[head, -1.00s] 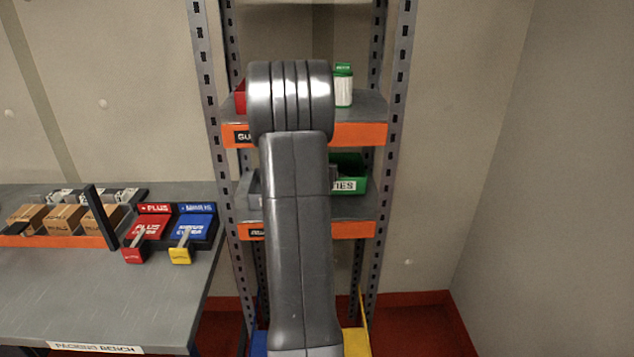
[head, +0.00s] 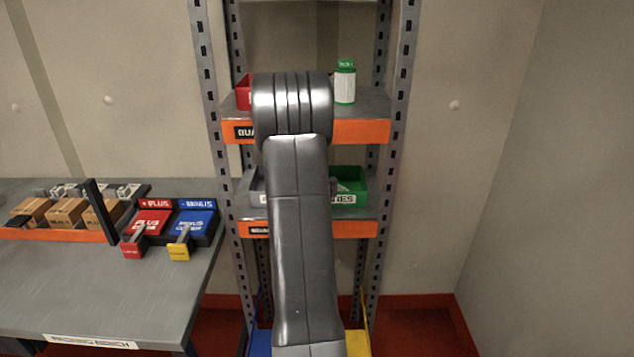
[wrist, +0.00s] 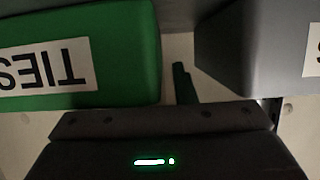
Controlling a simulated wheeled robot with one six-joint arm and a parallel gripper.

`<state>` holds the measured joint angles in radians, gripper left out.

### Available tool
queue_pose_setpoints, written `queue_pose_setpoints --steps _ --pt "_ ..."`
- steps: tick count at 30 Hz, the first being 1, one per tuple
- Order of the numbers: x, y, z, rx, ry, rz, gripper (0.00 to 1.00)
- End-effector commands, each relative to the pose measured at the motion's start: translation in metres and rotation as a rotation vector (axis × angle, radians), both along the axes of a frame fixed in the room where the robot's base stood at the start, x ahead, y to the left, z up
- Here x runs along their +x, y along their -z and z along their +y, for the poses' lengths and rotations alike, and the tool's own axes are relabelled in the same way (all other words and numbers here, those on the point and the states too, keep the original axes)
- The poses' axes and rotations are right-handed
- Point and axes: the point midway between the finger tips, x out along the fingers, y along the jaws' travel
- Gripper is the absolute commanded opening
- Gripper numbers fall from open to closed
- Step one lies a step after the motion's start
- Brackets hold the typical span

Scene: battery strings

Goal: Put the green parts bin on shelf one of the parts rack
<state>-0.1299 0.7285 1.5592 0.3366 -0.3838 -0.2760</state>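The green parts bin (head: 352,186) stands on the lower visible shelf of the parts rack, at its right side, upright with its label to the front. Its labelled front also shows upside down at the left of the wrist view (wrist: 110,55). In the wrist view my gripper (wrist: 160,85) is at the bin's side wall. One dark finger shows outside that wall, with a pale gap between them, so the gripper looks open. The other finger is hidden by the bin. In the head view my arm covers most of the gripper.
A grey bin (head: 257,190) stands left of the green one on the same shelf, close to my finger. The upper shelf (head: 365,103) carries a red bin (head: 243,92) and a green-capped bottle (head: 345,82). A packing bench (head: 80,290) stands left.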

Motion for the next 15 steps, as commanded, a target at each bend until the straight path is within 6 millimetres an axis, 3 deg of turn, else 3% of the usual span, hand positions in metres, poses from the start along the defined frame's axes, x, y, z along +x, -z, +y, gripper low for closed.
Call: queue_pose_setpoints --steps 10,15 --pt "0.0 -0.006 0.0 0.0 0.0 0.0 0.24" --pt "-0.021 -0.011 0.0 -0.001 -0.001 -0.002 0.24"
